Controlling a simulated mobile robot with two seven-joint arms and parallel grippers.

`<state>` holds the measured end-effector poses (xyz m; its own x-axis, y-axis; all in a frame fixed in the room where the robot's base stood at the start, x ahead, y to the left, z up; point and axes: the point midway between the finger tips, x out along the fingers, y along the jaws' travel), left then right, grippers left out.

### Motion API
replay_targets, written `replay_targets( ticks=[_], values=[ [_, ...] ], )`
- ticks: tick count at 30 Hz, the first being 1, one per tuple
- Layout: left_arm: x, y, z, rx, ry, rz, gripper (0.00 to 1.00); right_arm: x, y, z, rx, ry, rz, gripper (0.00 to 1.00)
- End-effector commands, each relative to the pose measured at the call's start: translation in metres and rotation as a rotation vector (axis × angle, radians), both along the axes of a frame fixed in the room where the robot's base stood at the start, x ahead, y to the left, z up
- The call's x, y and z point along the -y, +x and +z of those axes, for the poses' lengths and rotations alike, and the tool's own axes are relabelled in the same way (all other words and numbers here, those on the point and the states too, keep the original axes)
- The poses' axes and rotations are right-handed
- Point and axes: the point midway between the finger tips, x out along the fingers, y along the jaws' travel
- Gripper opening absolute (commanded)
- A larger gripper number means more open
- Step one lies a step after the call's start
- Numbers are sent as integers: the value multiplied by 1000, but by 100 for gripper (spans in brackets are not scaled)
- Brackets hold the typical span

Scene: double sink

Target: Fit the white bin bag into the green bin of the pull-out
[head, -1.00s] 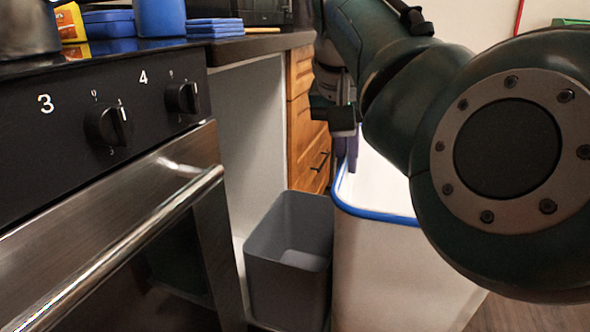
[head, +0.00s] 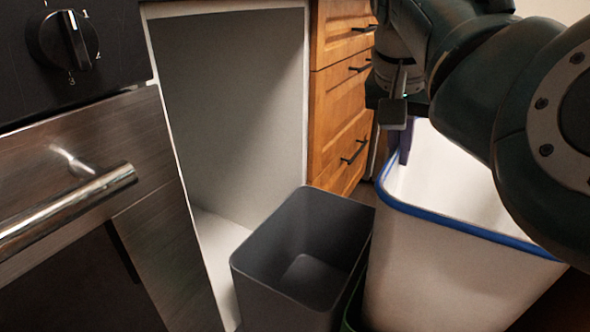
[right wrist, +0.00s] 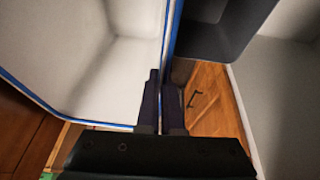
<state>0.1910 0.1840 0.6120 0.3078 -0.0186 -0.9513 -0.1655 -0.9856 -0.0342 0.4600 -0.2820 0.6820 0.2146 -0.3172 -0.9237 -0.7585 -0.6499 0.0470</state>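The white bin bag (head: 455,235) stands open at the right of the head view, box-shaped with a blue rim. Its white inside (right wrist: 115,60) fills the left of the right wrist view. My right gripper (head: 401,145) is at the bag's rim on its far left side. In the right wrist view its two dark fingers (right wrist: 160,105) straddle the bag's wall closely and appear shut on it. Only a thin strip of the green bin (head: 351,312) shows, low between the grey bin and the bag; the rest is hidden. My left gripper is not in view.
A grey bin (head: 250,280), empty, stands just left of the bag; it also shows in the right wrist view (right wrist: 225,30). Behind it are an open cabinet space (head: 240,100) and wooden drawers (head: 340,110). An oven with a bar handle (head: 70,205) is at the left.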

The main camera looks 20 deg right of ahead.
Motion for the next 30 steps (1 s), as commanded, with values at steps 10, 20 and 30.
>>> replay_targets(
  ticks=[10, 20, 30],
  values=[
    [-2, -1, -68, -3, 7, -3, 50, 0, 0, -115, -1, 0, 0, 0],
    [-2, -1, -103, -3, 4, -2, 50, 1, 0, -172, 2, -2, -1, 0],
    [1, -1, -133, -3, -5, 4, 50, 0, 0, -214, 0, -1, -1, 0]
  ],
)
